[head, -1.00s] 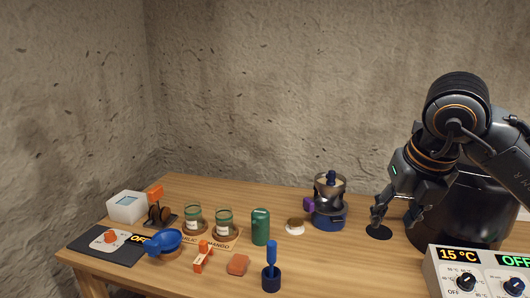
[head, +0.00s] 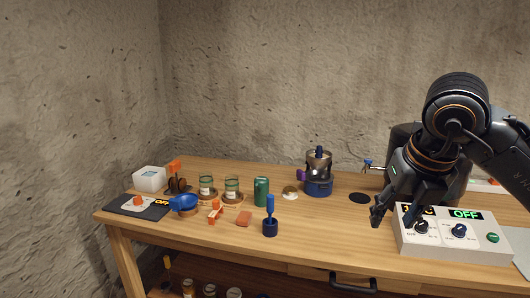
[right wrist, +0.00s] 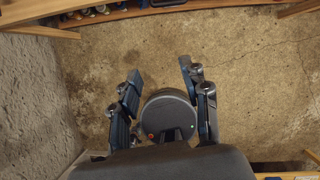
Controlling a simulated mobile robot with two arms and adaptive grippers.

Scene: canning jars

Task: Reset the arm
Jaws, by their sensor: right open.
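My right arm comes in from the right in the head view. Its gripper (head: 385,208) hangs at the left end of the white control box and hides part of its left display. The right wrist view looks down on the floor, with the two fingers (right wrist: 161,76) spread apart and nothing between them. My left gripper is in neither view.
The wooden bench (head: 330,228) carries a control box (head: 455,246), blue-based pot (head: 318,186), green canister (head: 261,191), two glass jars (head: 232,190), blue funnel (head: 184,202) and blue brush-like tool (head: 270,222). A dark disc (head: 359,198) lies clear. Brown floor (right wrist: 250,80) shows bare.

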